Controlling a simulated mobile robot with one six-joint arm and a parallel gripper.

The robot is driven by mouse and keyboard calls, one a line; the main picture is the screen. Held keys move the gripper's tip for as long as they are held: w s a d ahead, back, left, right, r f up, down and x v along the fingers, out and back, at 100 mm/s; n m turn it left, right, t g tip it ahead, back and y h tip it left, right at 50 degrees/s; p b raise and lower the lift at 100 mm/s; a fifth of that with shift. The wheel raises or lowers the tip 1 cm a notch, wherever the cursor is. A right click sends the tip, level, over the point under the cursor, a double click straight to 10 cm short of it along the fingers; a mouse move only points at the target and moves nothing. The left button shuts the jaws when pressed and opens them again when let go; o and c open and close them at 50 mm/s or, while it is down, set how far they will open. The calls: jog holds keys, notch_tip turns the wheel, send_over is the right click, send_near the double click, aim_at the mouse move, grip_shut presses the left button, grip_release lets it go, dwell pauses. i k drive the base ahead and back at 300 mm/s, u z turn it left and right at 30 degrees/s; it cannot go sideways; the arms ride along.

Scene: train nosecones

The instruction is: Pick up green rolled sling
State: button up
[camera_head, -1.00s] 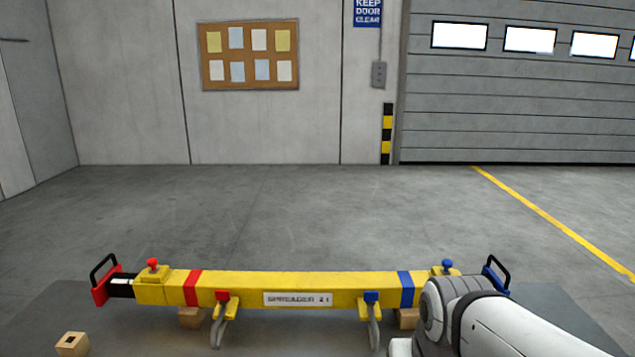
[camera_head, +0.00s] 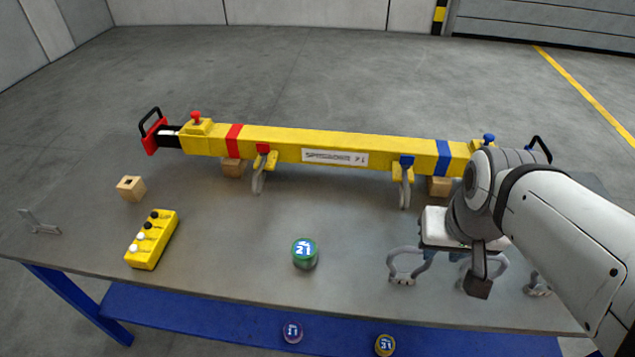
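The green rolled sling (camera_head: 304,256) is a short round roll with a white "2t" mark on its top. It sits alone on the grey table near the front middle. My gripper (camera_head: 478,272) is at the right, beneath my white arm, well apart from the sling. A dark fingertip block shows there, above the table's right part. My arm hides much of the gripper, so I cannot tell its opening.
A yellow spreader beam (camera_head: 290,144) lies on wooden blocks along the back of the table (camera_head: 220,275). A yellow control box (camera_head: 152,240) is left of the sling. A grey shackle (camera_head: 405,265) is to its right.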

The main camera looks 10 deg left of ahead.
aim_at(304, 251)
jog(key=z, duration=0.75)
jog(key=k, duration=1.05)
jog(key=u, duration=0.75)
jog(key=i, duration=1.05)
jog(key=u, duration=0.05)
